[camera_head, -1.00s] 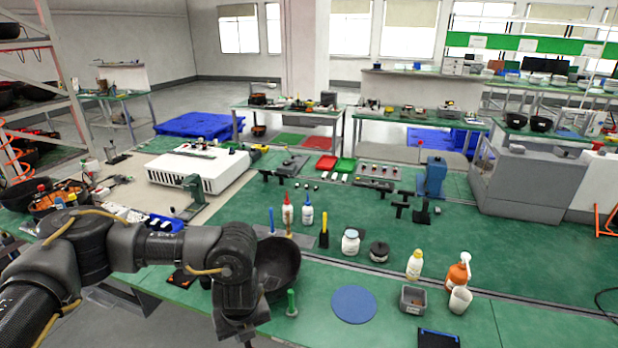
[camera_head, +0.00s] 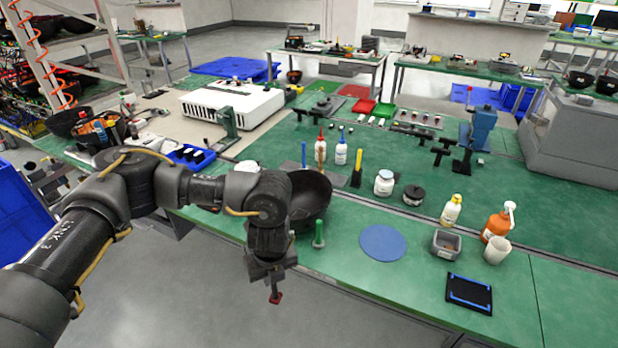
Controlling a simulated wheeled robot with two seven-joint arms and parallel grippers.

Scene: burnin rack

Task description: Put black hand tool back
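My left arm comes in from the left, and its gripper (camera_head: 273,282) hangs over the floor just off the near table edge, in front of the black bowl (camera_head: 308,198). A small dark red piece (camera_head: 275,298) shows at its lower end; I cannot tell whether it is a fingertip or part of something held. Several small black T-shaped tools (camera_head: 440,155) stand on the green table right of centre. A black tool with a yellow upper part (camera_head: 357,168) stands upright right of the bowl. I cannot tell which is the black hand tool. My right gripper is out of view.
On the green table are a white jar (camera_head: 384,183), a blue disc (camera_head: 383,243), a grey bin (camera_head: 446,243), an orange bottle (camera_head: 496,226), a white cup (camera_head: 496,250) and a black-and-blue tray (camera_head: 470,293). A black basket of tools (camera_head: 98,130) stands at left.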

